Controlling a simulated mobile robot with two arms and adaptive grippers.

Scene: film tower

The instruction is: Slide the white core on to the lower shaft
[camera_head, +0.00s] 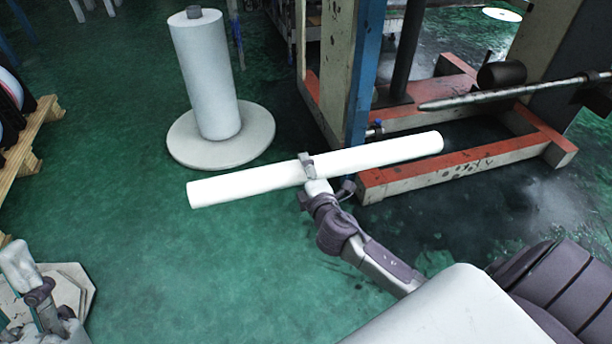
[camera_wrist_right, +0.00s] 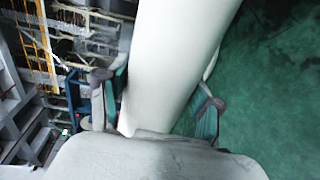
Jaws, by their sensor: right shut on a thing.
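The white core (camera_head: 245,182) is a long white tube, held roughly level across the middle of the head view. My right gripper (camera_head: 308,165) is shut on it near its middle. In the right wrist view the core (camera_wrist_right: 180,60) runs between the two fingers of my right gripper (camera_wrist_right: 160,112). The lower shaft (camera_head: 500,95) is a grey pointed rod at the right of the head view; its tip points left.
The machine frame has a blue and cream post (camera_head: 355,75) behind the core and a red and cream base (camera_head: 465,165) below the shaft. A large white roll (camera_head: 205,75) stands on a round base (camera_head: 250,137). A wooden pallet (camera_head: 35,140) is at left. Green floor is clear at centre left.

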